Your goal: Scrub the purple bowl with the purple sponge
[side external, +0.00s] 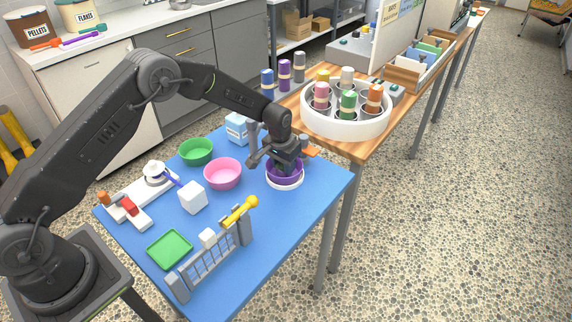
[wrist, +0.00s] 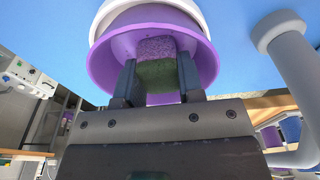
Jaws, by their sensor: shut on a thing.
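The purple bowl (side external: 284,178) sits on a white round base (side external: 285,186) at the right part of the blue table. My gripper (side external: 287,166) points down into the bowl. In the wrist view my gripper (wrist: 160,85) is shut on a sponge (wrist: 157,50) with a purple part and a dark green part. The sponge is inside the purple bowl (wrist: 107,65); I cannot tell how firmly it touches the bowl's inner surface. In the side view my gripper mostly hides the sponge.
A pink bowl (side external: 222,174) and a green bowl (side external: 196,151) stand left of the purple bowl. A grey tap-like post (side external: 253,140) is close beside my gripper. A white cube (side external: 193,197), a small gate (side external: 212,258) and a green tray (side external: 169,249) lie nearer the front.

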